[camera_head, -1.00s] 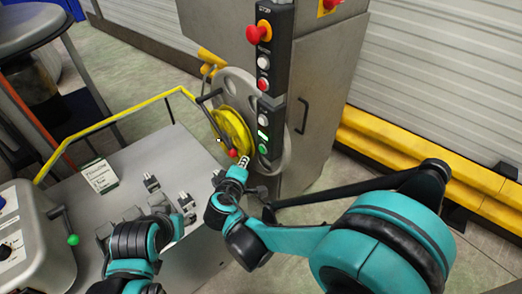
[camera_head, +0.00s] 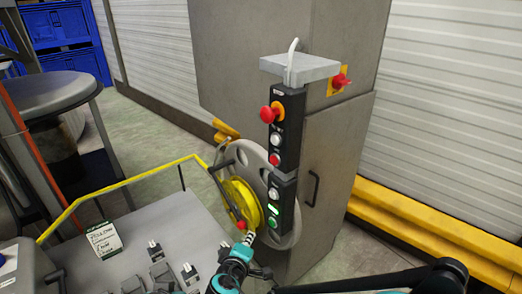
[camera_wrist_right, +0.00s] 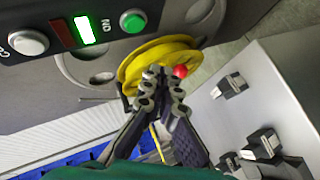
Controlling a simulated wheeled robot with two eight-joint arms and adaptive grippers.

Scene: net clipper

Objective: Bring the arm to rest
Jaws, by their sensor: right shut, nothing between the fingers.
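My right gripper (camera_head: 248,238) is in the lower middle of the head view, in front of the control panel and beside the yellow reel. In the right wrist view its two dark fingers (camera_wrist_right: 162,88) are shut and empty, with their tips in front of the yellow reel (camera_wrist_right: 155,60). I cannot tell from this whether the tips touch the reel. The right arm's teal links show only at the bottom edge of the head view. My left gripper is not in view.
The control panel (camera_head: 286,140) carries red, white and green buttons on a grey cabinet (camera_head: 335,170). The reel (camera_head: 240,205) has a red-knobbed crank.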

